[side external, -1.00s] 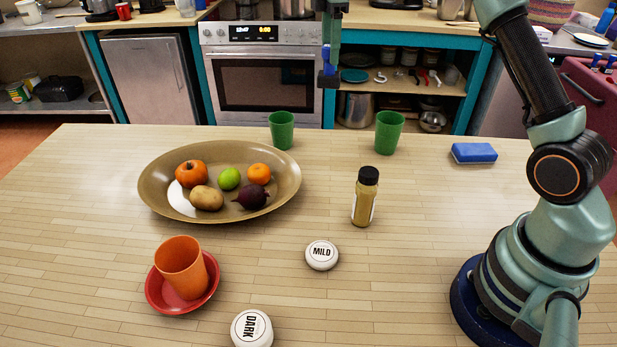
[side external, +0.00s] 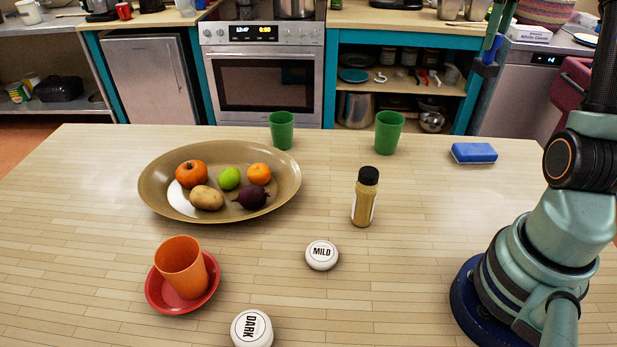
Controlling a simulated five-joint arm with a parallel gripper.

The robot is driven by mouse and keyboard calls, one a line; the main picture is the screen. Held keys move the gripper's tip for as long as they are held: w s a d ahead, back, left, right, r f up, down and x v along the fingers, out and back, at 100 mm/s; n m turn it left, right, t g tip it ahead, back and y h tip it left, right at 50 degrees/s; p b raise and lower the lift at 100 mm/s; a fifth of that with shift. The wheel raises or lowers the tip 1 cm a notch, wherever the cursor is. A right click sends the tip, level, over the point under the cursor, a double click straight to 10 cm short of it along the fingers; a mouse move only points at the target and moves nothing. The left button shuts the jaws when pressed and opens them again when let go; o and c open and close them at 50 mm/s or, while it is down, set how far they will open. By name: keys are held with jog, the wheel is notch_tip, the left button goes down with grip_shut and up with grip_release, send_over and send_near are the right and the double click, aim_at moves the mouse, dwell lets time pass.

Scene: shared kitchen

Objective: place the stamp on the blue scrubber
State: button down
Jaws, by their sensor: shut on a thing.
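The blue scrubber (side external: 474,153) lies flat on the table at the right, with nothing on it. My gripper (side external: 489,60) is raised well above the table, up and a little right of the scrubber in the picture. It is shut on a small dark blue thing (side external: 485,69), which I take to be the stamp. It is small in view, so its shape and how the fingers sit on it are hard to tell. No other stamp shows on the table.
Two green cups (side external: 388,132) stand left of the scrubber, and a spice bottle (side external: 364,198) stands nearer. A brown platter (side external: 155,190) holds fruit and vegetables. An orange cup (side external: 181,266) is on a red saucer (side external: 163,302). MILD (side external: 322,256) and DARK (side external: 252,329) discs lie in front.

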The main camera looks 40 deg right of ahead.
jog(key=s+d+m, duration=0.2)
jog(key=s, duration=0.2)
jog(key=f, duration=1.9)
jog(key=shift+s+a+f, duration=0.15)
jog(key=shift+a+f, duration=0.05)
jog(key=shift+f, duration=0.2)
jog(key=shift+f, duration=0.15)
jog(key=shift+c, duration=1.9)
grip_release()
